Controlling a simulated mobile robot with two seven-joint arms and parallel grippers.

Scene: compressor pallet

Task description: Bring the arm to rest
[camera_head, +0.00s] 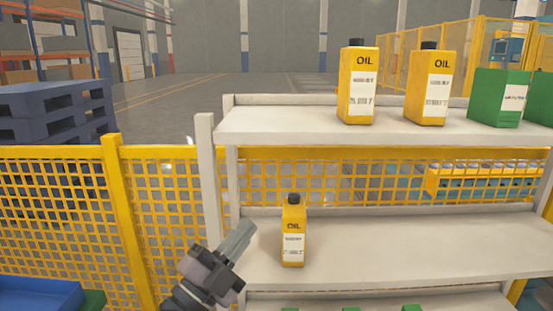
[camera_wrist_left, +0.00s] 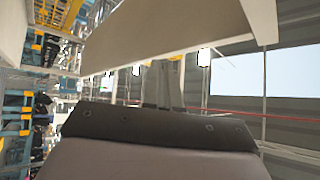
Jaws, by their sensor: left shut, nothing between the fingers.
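My left gripper (camera_head: 240,236) is shut and empty. In the head view it points up and to the right, left of the small oil bottle (camera_head: 293,232) and apart from it in the picture. That yellow bottle with a black cap stands upright on the middle shelf (camera_head: 400,250). In the left wrist view, the gripper's dark body fills the lower part, and its grey fingers (camera_wrist_left: 163,85) show together in the middle. A pale shelf board (camera_wrist_left: 170,35) crosses above them. My right gripper is not in view.
Two larger oil canisters (camera_head: 358,85) (camera_head: 428,85) and green boxes (camera_head: 499,97) stand on the upper shelf (camera_head: 290,122). A pale shelf post (camera_head: 208,170) rises near the gripper. A yellow mesh fence (camera_head: 60,190) runs behind. A blue bin (camera_head: 38,294) sits at lower left.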

